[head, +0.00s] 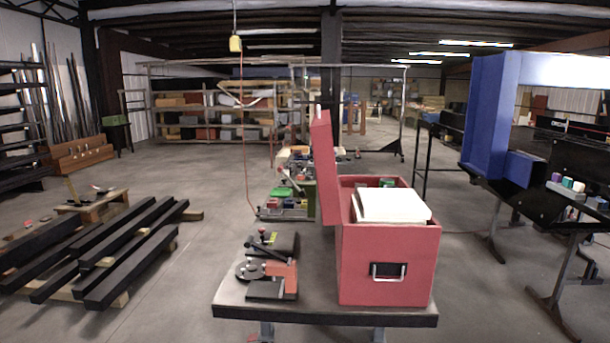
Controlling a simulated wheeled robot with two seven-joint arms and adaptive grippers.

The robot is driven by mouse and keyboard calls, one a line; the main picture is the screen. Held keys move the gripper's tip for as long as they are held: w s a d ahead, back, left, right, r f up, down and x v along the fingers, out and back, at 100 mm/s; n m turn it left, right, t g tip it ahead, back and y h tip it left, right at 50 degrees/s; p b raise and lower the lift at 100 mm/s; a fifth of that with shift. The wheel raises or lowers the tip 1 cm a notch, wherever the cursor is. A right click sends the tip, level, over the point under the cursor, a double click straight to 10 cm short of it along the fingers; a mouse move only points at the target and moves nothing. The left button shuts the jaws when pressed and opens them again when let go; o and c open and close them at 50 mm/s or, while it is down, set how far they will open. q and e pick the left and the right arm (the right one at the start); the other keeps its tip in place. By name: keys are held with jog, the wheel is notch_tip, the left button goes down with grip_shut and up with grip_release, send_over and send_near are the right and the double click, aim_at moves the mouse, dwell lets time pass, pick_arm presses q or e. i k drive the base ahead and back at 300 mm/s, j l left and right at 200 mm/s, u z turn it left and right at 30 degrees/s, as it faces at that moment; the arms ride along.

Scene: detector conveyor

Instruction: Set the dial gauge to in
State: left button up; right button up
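I cannot make out a dial gauge in the head view. At the right stands a blue-framed machine (483,110) with a black body (510,198), which may be the detector conveyor. Small coloured knobs or caps, white, teal and purple (578,187), sit on a grey strip along its right part. They are too small to read. The machine is cut off by the right picture edge. Neither of my grippers is in view.
A table (325,313) ahead holds an open red box (388,285) with white contents (390,205) and a small orange-and-black tool (270,280). Black beams (130,265) lie at the left. Floor is clear between the table and the blue machine.

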aim_at(307, 174)
jog(key=i+j+u, duration=0.6)
jog(key=i+j, duration=0.2)
jog(key=i+j+u, duration=0.3)
jog(key=i+u, duration=0.25)
jog(key=i, duration=0.3)
jog(key=i+j+u, duration=0.1)
jog(key=i+u, duration=0.2)
jog(key=i, duration=0.2)
jog(key=i+z, duration=0.2)
jog(key=i, duration=0.25)
jog(key=i+z, duration=0.15)
jog(key=i, duration=0.35)
jog(key=i+j+z, duration=0.2)
jog(key=i, duration=0.25)
jog(key=i+z, duration=0.2)
jog(key=i, duration=0.3)
jog(key=i+j+z, duration=0.15)
jog(key=i+j, duration=0.15)
jog(key=i, duration=0.15)
jog(key=i+l+z, duration=0.1)
jog(key=i+z, duration=0.6)
jog(key=z, duration=0.15)
jog(key=i+j+z, duration=0.2)
jog(key=i+z, duration=0.2)
jog(key=i+j+z, duration=0.25)
jog(key=z, duration=0.15)
jog(key=i+j+z, duration=0.3)
jog(key=z, duration=0.15)
